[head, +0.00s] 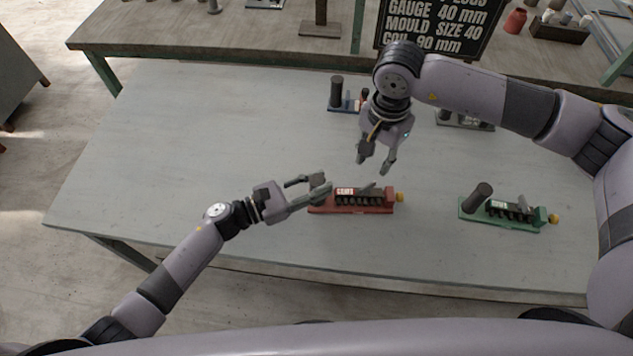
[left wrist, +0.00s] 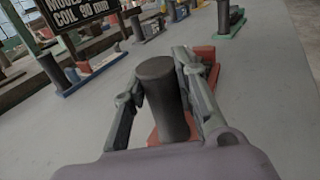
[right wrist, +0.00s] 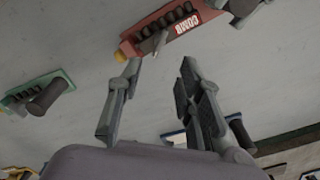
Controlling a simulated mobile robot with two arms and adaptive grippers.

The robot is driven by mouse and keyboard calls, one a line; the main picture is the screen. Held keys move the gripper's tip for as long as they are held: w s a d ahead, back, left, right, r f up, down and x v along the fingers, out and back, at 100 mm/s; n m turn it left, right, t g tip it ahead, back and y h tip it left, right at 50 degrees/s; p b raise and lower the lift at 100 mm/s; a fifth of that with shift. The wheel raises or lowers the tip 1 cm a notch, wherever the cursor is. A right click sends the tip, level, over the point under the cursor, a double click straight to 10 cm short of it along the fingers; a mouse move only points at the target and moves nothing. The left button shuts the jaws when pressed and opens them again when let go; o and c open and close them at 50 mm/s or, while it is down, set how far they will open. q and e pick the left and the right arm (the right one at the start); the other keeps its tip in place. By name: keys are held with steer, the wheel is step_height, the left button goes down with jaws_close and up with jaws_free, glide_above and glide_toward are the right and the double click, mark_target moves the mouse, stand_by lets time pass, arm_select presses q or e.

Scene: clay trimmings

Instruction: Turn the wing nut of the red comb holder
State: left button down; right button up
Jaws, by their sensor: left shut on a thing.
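A yellow knob (head: 400,197) is at the right end. My left gripper (head: 318,187) is shut on the holder's dark upright post (left wrist: 160,100), mostly hidden in the head view. My right gripper (head: 375,167) is open and empty, pointing down, above and behind the holder, apart from the wing nut.
A green holder (head: 500,217) with a dark post stands to the right. A blue holder (head: 345,105) and another holder (head: 465,122) stand further back, near my right arm. A black sign (head: 437,27) is on the back bench. The left of the table is clear.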

mark_target(371, 183)
steer(key=shift+c, duration=0.5)
steer(key=shift+r+m, duration=0.35)
steer(key=shift+m, duration=0.05)
steer(key=shift+c, duration=0.3)
steer(key=shift+m, duration=0.8)
steer(key=f, duration=1)
steer(key=shift+w+d+f, duration=0.25)
steer(key=shift+d+f, duration=0.05)
steer(key=shift+d, duration=0.05)
steer(key=shift+c, duration=0.3)
jaws_close()
